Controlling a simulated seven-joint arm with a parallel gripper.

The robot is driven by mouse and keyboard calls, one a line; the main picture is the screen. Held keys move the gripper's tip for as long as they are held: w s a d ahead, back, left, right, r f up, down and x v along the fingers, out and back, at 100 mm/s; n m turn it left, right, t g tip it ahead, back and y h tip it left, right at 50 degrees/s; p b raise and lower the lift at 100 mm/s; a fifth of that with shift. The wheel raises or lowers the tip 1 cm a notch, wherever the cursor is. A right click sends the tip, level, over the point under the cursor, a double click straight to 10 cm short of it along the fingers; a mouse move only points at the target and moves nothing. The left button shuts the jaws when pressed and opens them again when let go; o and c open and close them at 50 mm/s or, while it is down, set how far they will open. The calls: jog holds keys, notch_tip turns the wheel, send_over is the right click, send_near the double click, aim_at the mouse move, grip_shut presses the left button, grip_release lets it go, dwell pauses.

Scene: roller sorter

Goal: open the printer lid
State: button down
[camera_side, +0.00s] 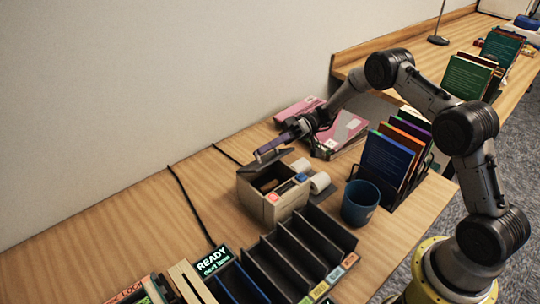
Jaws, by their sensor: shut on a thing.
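The printer (258,208) is a small beige box on the wooden table, with coloured buttons on its right front edge. Its lid (275,158), a dark grey flap, stands raised at the back, and the dark inside of the box shows below it. My gripper (265,151) reaches in from the upper right, with its purple fingers at the upper edge of the lid. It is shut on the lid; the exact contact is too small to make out.
White rolls (319,182) lie right of the printer, beside a blue cup (361,203). A rack of books (392,155) stands farther right. A dark slotted sorter (300,255) and a READY display (213,261) are in front. Pink boxes (345,130) lie behind. The table left of the printer is mostly clear, with black cables.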

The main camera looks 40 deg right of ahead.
jog(key=w+m, duration=0.1)
jog(key=w+r+m, duration=0.1)
jog(key=shift+m, duration=0.4)
jog(key=w+m, duration=0.2)
jog(key=shift+r+m, duration=0.1)
jog(key=shift+m, duration=0.2)
jog(key=shift+w+f+m, duration=0.2)
jog(key=shift+w+m, duration=1)
jog(key=shift+w, duration=0.15)
jog(key=c, duration=0.9)
grip_release()
jog(key=shift+f, duration=0.1)
jog(key=shift+d, duration=0.15)
